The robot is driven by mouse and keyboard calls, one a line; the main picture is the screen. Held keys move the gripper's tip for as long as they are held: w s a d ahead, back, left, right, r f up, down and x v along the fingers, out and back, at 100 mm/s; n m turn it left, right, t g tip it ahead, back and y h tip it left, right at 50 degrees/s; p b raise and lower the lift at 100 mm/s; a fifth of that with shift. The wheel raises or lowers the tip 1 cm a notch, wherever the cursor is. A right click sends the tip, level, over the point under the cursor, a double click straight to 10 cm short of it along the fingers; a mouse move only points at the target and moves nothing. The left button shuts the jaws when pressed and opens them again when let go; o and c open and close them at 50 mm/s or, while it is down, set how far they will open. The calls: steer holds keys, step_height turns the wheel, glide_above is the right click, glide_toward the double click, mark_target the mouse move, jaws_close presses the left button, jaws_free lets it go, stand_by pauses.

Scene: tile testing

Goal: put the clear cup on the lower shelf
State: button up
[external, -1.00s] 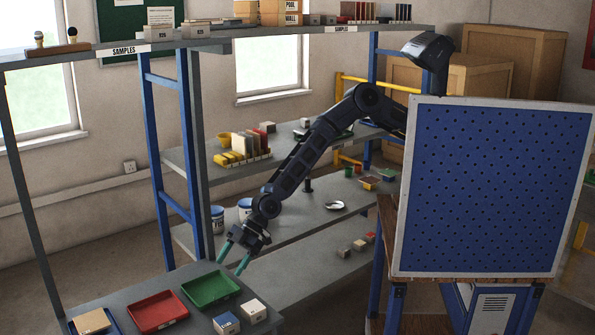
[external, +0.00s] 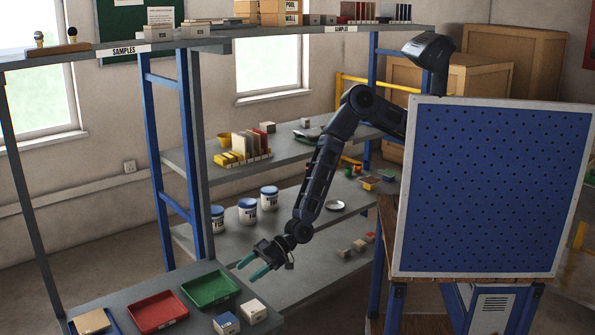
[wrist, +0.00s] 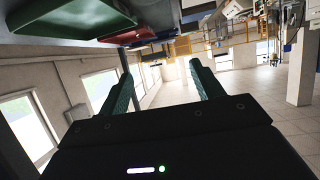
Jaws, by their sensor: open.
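I cannot make out the clear cup in either view. My gripper (external: 252,268) is open and its green fingers appear empty. It hangs just right of the bench with the trays, near the green tray (external: 210,288). In the wrist view the two fingers of my gripper (wrist: 164,85) stand wide apart with nothing between them. The rack has a shelf (external: 300,220) with several tubs and a white dish, and a lower shelf (external: 300,278) below it with several small blocks. My arm crosses in front of part of both.
A red tray (external: 157,311) and small boxes (external: 227,323) lie on the front bench. A blue tub (external: 247,211) stands on the rack shelf. A blue rack post (external: 195,160) is at left. The blue perforated panel (external: 495,185) stands at right.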

mark_target(216, 306)
step_height(216, 306, down, 4)
steer(key=shift+x, duration=5.45)
steer(key=shift+f, duration=0.1)
steer(key=shift+c, duration=0.5)
steer(key=c, duration=0.6)
steer(key=shift+c, duration=0.2)
step_height(216, 306, up, 20)
